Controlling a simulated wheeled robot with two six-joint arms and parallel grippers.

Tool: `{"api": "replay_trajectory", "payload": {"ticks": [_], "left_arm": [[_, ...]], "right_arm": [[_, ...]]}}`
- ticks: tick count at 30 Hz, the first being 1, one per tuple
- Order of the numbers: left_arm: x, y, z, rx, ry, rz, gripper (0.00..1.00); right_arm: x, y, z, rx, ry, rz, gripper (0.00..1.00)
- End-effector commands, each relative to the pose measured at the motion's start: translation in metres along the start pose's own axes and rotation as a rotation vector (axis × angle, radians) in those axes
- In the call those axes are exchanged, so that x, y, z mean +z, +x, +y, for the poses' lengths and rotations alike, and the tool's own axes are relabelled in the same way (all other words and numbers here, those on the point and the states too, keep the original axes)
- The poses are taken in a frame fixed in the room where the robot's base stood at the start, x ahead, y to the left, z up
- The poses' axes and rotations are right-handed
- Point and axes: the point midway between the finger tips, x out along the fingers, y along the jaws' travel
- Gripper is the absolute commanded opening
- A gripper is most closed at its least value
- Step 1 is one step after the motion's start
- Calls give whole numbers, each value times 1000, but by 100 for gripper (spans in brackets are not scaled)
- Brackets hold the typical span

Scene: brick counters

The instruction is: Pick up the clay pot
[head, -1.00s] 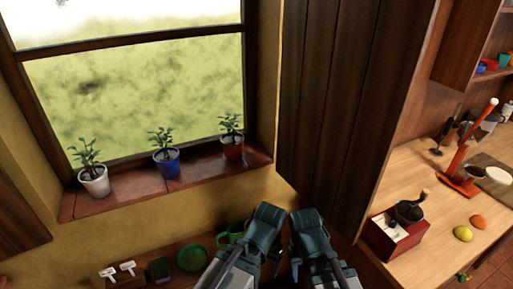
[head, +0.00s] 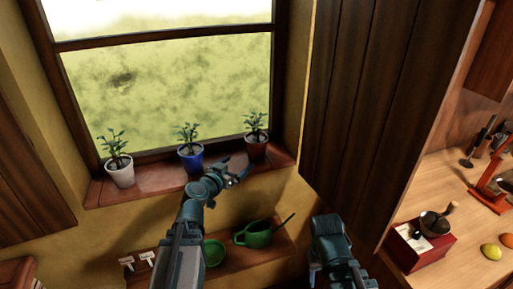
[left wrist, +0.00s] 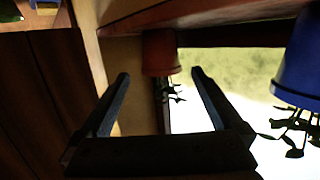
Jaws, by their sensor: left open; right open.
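The clay pot (head: 257,151), reddish brown with a green plant, stands upright at the right end of the windowsill. My left gripper (head: 238,174) is open and empty, in front of the sill, a little below and left of the clay pot. In the left wrist view, which is upside down, the clay pot (left wrist: 159,48) lies ahead between the two spread fingers (left wrist: 160,76), with a gap to it. My right arm is folded at the bottom of the head view, and its gripper cannot be made out.
A blue pot (head: 191,158) and a white pot (head: 121,174) with plants share the windowsill (head: 150,182). A dark shutter stands right of the window. A lower shelf holds a green watering can (head: 256,236) and a green bowl (head: 213,254).

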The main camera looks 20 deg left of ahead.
Motion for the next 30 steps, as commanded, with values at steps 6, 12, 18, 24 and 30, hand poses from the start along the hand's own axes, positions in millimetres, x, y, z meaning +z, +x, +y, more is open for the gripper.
{"api": "replay_trajectory", "payload": {"ticks": [6, 12, 18, 24, 30], "left_arm": [[1, 24, 0, 3, 0, -1, 100], [2, 64, 0, 4, 1, -2, 100], [1, 86, 1, 3, -1, -2, 100], [2, 88, 1, 3, 0, -2, 100], [6, 112, 0, 4, 1, -2, 100]], "right_arm": [[0, 6, 0, 0, 0, 0, 50], [-1, 14, -1, 0, 0, 0, 50], [-1, 18, -2, 0, 0, 0, 50], [-1, 18, -2, 0, 0, 0, 50], [-2, 27, -3, 0, 0, 0, 50]]}}
